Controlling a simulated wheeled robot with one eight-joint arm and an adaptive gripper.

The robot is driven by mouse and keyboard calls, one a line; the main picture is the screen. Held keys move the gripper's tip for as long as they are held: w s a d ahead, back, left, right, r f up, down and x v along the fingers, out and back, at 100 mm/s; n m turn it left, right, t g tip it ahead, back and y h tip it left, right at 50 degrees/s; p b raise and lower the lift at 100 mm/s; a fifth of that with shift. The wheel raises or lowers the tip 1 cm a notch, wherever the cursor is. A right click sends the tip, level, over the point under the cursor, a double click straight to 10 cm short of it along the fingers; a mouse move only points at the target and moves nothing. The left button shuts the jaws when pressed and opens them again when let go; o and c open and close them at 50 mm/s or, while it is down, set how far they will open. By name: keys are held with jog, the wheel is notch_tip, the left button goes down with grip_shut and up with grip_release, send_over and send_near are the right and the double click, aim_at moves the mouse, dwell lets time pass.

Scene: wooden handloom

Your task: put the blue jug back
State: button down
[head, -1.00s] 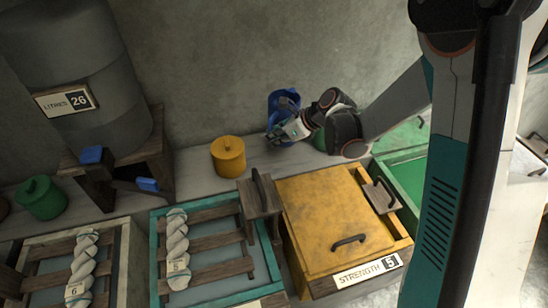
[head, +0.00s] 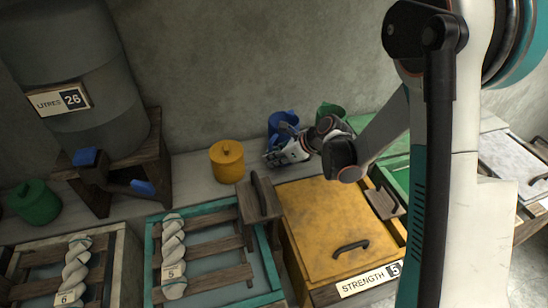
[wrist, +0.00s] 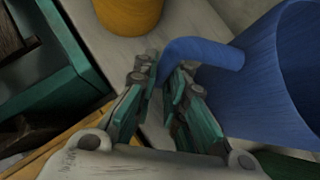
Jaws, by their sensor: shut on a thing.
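The blue jug (head: 281,124) is at the back ledge by the wall, right of the yellow lidded pot. In the wrist view the blue jug (wrist: 275,85) fills the right side, its mouth toward the upper right, and its curved handle reaches left. My gripper (wrist: 163,85) is shut on that handle. In the head view my gripper (head: 285,143) is in front of the jug and hides its lower part. I cannot tell whether the jug's base touches the ledge.
The ledge (head: 190,178) holds the yellow pot (head: 227,162) left of the jug and a green jug (head: 331,111) close on its right. The yellow strength box (head: 335,225) stands in front. A grey barrel (head: 75,85) on a wooden stand is at the left.

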jog(key=c, duration=1.6)
grip_release()
jog(key=shift+c, duration=0.2)
jog(key=shift+r, duration=0.1)
jog(key=shift+s+d+r, duration=0.1)
jog(key=shift+d+r, duration=0.1)
jog(key=shift+r, duration=0.05)
jog(key=s+d+r+n+h+p, duration=0.2)
jog(key=s+d+r+n, duration=0.35)
jog(key=s+r, duration=0.35)
jog(key=s+d+r+n+h+p, duration=0.2)
jog(key=s+d+r+n, duration=0.3)
jog(key=r, duration=0.5)
jog(key=s+d+r+n+t+h, duration=0.1)
jog(key=s+r+n, duration=0.1)
jog(key=s+n, duration=0.5)
jog(key=s+d+r+n+t+h, duration=0.1)
jog(key=s+r+n+h, duration=0.1)
jog(key=s+n, duration=0.5)
jog(key=shift+d, duration=0.4)
